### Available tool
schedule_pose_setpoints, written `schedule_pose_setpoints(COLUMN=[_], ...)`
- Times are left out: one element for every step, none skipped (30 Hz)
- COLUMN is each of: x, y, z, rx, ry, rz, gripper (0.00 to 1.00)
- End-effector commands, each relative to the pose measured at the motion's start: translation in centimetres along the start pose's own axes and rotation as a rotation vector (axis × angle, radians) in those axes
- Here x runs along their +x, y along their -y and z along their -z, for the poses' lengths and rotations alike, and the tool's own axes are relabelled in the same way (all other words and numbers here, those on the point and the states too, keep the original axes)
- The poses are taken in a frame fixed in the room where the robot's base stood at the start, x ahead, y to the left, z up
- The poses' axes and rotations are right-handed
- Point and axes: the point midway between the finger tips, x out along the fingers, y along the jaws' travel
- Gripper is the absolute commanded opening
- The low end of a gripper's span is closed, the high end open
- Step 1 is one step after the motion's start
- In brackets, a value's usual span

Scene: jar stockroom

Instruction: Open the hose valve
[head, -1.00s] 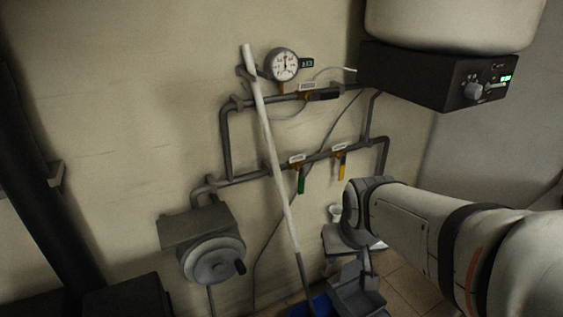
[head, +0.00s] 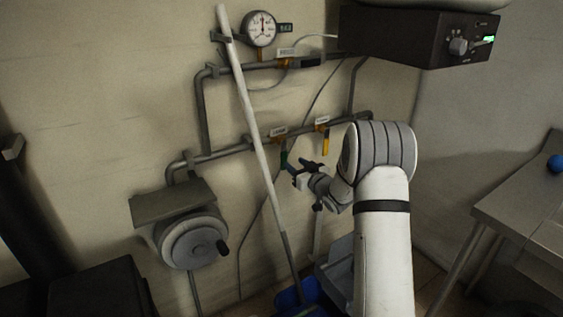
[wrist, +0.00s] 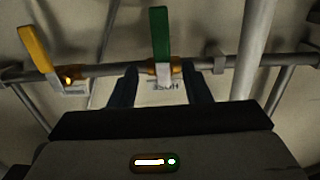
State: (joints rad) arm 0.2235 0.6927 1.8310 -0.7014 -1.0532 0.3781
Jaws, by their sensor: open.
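The hose valve has a green lever (head: 284,159) hanging down, crosswise to the lower pipe (head: 225,153). In the wrist view the green lever (wrist: 160,34) appears upside down beside a tag (wrist: 166,86) that reads "HOSE". My gripper (head: 300,167) is open, close to the green lever in the head view. In the wrist view my gripper (wrist: 160,84) has one finger on each side of the valve's tag, with a gap on both sides. The fingers do not grip the lever.
A yellow lever (head: 325,143) hangs to the right on the same pipe. A white pole (head: 246,105) leans across the pipes, left of the green lever. A gauge (head: 260,28) and a black-handled valve (head: 305,62) are above. A crank box (head: 180,232) is lower left.

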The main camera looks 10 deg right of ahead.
Motion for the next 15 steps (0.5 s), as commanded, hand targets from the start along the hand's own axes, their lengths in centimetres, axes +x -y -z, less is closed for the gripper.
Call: schedule_pose_setpoints(x=[0.2,0.4,0.7,1.0,1.3,1.9,2.4,2.9,3.6,4.1,4.6,5.2,5.7,6.1,6.6], y=[0.0,0.0,0.1,0.1,0.1,0.2,0.2,0.3,0.3,0.3,0.3,0.4,0.4,0.3,0.3], z=[-0.3,-0.4,-0.4,-0.4,-0.4,-0.4,-0.3,-0.3,-0.3,-0.3,-0.3,-0.3,-0.3,-0.3,-0.2], rx=[0.003,0.004,0.005,0.005,0.004,0.004,0.003,0.004,0.004,0.004,0.004,0.004,0.004,0.004,0.004], ry=[-0.011,-0.016,-0.02,-0.021,-0.022,-0.022,-0.022,-0.021,-0.021,-0.02,-0.021,-0.021,-0.02,-0.019,-0.02], rz=[0.009,0.014,0.018,0.02,0.021,0.021,0.021,0.022,0.021,0.021,0.021,0.022,0.021,0.021,0.02], gripper=[0.44,0.44,0.44,0.44,0.44,0.44,0.44,0.44,0.44,0.44,0.44,0.44,0.44,0.44,0.44])
